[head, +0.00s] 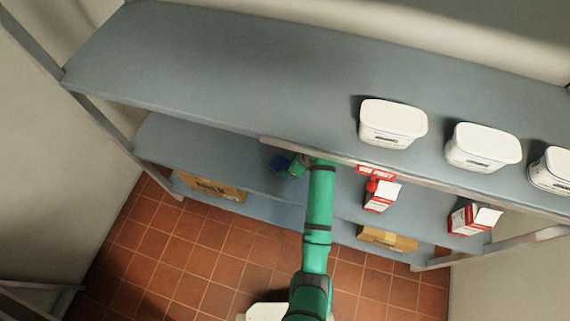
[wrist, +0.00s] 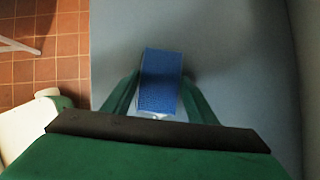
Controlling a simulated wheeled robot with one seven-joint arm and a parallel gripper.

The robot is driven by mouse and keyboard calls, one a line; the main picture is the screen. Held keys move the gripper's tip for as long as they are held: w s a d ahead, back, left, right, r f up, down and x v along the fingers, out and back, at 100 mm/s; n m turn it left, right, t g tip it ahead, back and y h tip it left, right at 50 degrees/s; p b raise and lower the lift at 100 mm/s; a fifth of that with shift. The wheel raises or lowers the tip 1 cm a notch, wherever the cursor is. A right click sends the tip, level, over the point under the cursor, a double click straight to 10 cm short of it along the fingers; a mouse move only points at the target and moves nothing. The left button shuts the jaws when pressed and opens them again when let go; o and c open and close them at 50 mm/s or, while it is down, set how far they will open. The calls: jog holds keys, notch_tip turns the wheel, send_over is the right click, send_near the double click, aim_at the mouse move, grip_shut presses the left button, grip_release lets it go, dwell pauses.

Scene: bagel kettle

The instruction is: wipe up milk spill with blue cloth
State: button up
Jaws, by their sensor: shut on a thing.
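My gripper (head: 296,167) reaches in over the middle shelf (head: 215,150), under the overhang of the top shelf. It is shut on the blue cloth (wrist: 161,80), which shows between the two green fingers in the wrist view. In the head view the cloth (head: 280,163) is a small dark blue patch at the gripper's tip. A small pale patch (wrist: 170,117) shows at the cloth's near edge; I cannot tell whether it is milk. No milk spill is clearly visible in the head view. Whether the cloth touches the shelf is unclear.
Two red and white cartons (head: 382,194) (head: 470,217) stand on the middle shelf to the right, by a red label (head: 375,170). White tubs (head: 392,122) stand on the top shelf (head: 220,75). Cardboard boxes (head: 212,187) (head: 387,238) sit lower. The middle shelf's left part is clear.

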aim_at(285, 166)
jog(key=shift+s+d+r, duration=0.1)
jog(key=shift+s+d, duration=0.2)
jog(key=shift+d, duration=0.6)
jog(key=shift+s+d, duration=0.3)
jog(key=shift+d, duration=0.55)
jog(key=shift+s+d, duration=0.3)
jog(key=shift+d, duration=0.5)
jog(key=shift+s+d, duration=0.3)
jog(key=shift+d, duration=0.45)
jog(key=shift+a, duration=0.1)
jog(key=shift+w+a, duration=0.35)
jog(key=shift+a, duration=0.5)
jog(key=shift+w+a, duration=0.35)
jog(key=shift+a, duration=0.45)
jog(key=shift+w+a, duration=0.25)
jog(key=shift+a, duration=0.6)
jog(key=shift+w+a, duration=0.2)
jog(key=shift+a, duration=0.6)
jog(key=shift+r, duration=0.1)
jog(key=shift+w+r, duration=0.1)
jog(key=shift+r, duration=2.85)
